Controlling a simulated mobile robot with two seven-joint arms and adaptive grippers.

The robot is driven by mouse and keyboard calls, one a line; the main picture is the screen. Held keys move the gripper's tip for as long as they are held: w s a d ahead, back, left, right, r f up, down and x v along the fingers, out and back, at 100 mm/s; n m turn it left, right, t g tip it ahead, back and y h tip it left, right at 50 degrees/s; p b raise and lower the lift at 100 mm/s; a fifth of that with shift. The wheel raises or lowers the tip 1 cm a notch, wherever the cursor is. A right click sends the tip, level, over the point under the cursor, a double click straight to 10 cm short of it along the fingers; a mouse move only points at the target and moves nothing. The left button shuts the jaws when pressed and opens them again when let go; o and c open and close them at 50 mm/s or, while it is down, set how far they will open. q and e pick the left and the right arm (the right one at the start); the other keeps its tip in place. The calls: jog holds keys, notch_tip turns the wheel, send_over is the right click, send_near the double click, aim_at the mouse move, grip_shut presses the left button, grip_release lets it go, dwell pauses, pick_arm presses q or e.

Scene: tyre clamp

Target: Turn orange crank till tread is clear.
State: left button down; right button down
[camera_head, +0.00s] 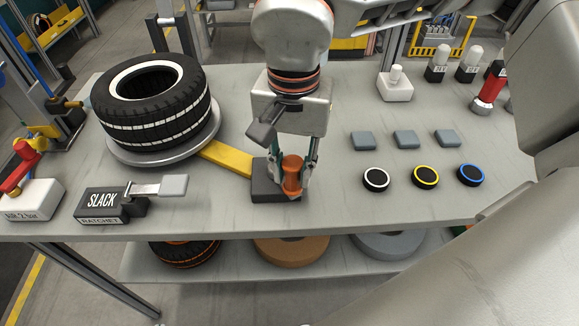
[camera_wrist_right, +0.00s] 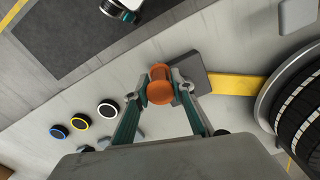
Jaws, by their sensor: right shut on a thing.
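The orange crank (camera_head: 292,174) stands upright at the dark block (camera_head: 270,184) at the front middle of the table. My right gripper (camera_head: 292,182) points down and is shut on the crank, one finger on each side. In the right wrist view the crank (camera_wrist_right: 160,84) sits between the two fingertips (camera_wrist_right: 163,88). A yellow bar (camera_head: 226,157) joins the block to the round grey plate (camera_head: 206,148) under the tyre. The tyre (camera_head: 152,108) lies flat, with white bands around its tread. My left gripper is not in view.
A black box marked SLACK (camera_head: 104,202), with a ratchet lever (camera_head: 158,188), stands left of the crank. Black discs ringed white (camera_head: 376,179), yellow (camera_head: 425,177) and blue (camera_head: 470,175) lie to the right. Grey pads (camera_head: 405,138) lie behind them. The table's front edge is close.

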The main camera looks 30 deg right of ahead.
jog(key=shift+r, duration=0.1)
jog(key=c, duration=1.9)
grip_release()
notch_tip(320, 180, up, 12)
